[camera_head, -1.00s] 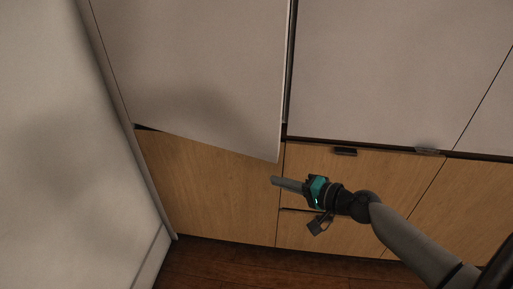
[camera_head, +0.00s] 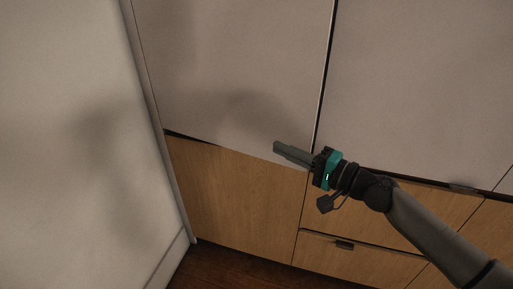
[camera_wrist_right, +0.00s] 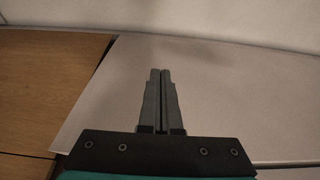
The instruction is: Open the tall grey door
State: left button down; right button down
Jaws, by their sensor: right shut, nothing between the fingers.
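The tall grey door (camera_head: 230,70) is the pale panel left of centre in the head view, with wood below it. It stands slightly ajar: a thin dark gap shows along its right edge, and a dark wedge under its lower left edge. It fills the middle of the right wrist view (camera_wrist_right: 225,95). My right gripper (camera_head: 277,147) is shut and empty, in front of the door's lower right part, fingers pointing left. Its closed fingers show in the wrist view (camera_wrist_right: 160,72). Whether they touch the door I cannot tell. My left gripper is not in view.
A pale wall or panel (camera_head: 70,120) stands close on the left. Another grey door (camera_head: 420,80) adjoins on the right. Wooden fronts (camera_head: 235,195) lie below, one with a dark handle (camera_head: 344,245). Dark wooden floor (camera_head: 220,270) shows at the bottom.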

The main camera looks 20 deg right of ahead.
jog(key=w+a+p, duration=0.1)
jog(key=a+p, duration=0.1)
jog(key=a, duration=0.4)
jog(key=shift+w, duration=0.35)
jog(key=shift+a, duration=0.1)
jog(key=shift+w, duration=0.1)
dwell(1.3)
